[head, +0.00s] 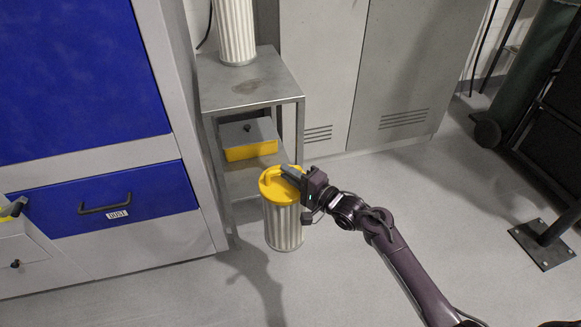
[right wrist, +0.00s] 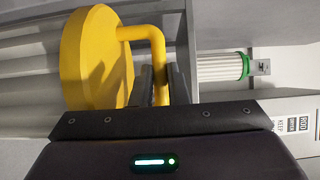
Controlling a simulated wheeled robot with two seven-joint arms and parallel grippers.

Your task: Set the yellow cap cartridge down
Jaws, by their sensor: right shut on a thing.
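The yellow cap cartridge (head: 283,228) is a white pleated cylinder with a yellow cap and a yellow loop handle. It hangs upright in front of the grey metal stand, apparently clear of the floor. My right gripper (head: 291,174) is shut on the cap's handle. In the right wrist view the fingers (right wrist: 151,86) close on the handle beside the round yellow cap (right wrist: 97,58), and the pleated body runs off to the left. My left gripper cannot be made out in the head view.
The grey stand (head: 250,95) bears another pleated cartridge (head: 235,30); a box with a yellow front (head: 250,150) sits on its lower shelf. A green-ended cartridge (right wrist: 222,67) shows in the wrist view. A blue drawer (head: 105,205) is left; grey lockers (head: 395,80) stand behind.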

